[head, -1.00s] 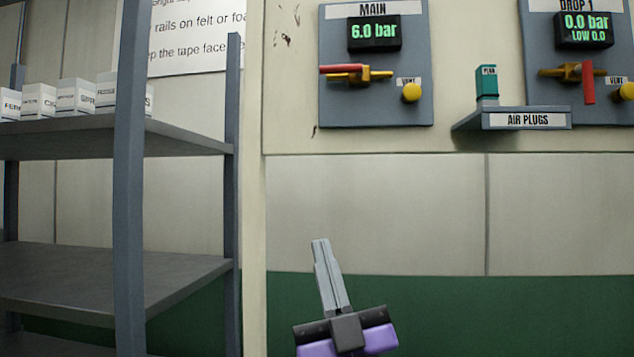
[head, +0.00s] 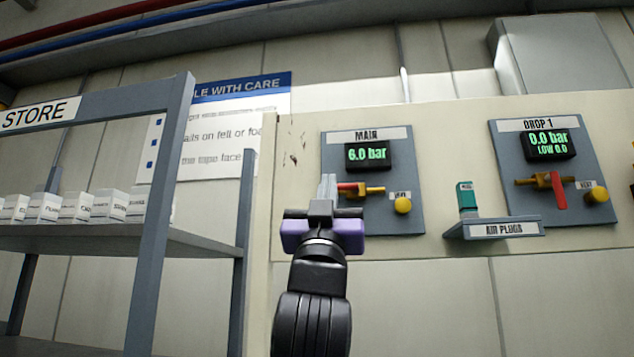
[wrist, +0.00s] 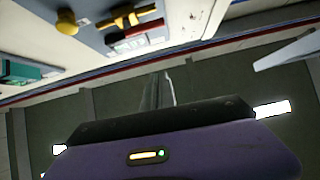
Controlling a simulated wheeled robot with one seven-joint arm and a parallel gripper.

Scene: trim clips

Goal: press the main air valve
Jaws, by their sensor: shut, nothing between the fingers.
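The main air valve has a red lever (head: 349,186) on a yellow body (head: 372,190), on the grey MAIN panel (head: 400,225). The lever lies level, pointing left, and the display (head: 368,155) reads 6.0 bar. In the wrist view the red lever (wrist: 140,29) is at the top. My gripper (head: 328,183) is shut and empty. In the head view its fingertips overlap the lever's left end; I cannot tell whether they touch. In the wrist view the fingers (wrist: 157,90) appear apart from the lever. A yellow vent button (head: 403,205) is right of the valve.
The DROP 1 panel (head: 592,160) stands to the right, its red lever (head: 559,190) hanging down and its display reading 0.0 bar. An air plugs shelf (head: 495,229) with a teal plug (head: 467,197) juts out between the panels. A store rack (head: 160,240) with white boxes stands left.

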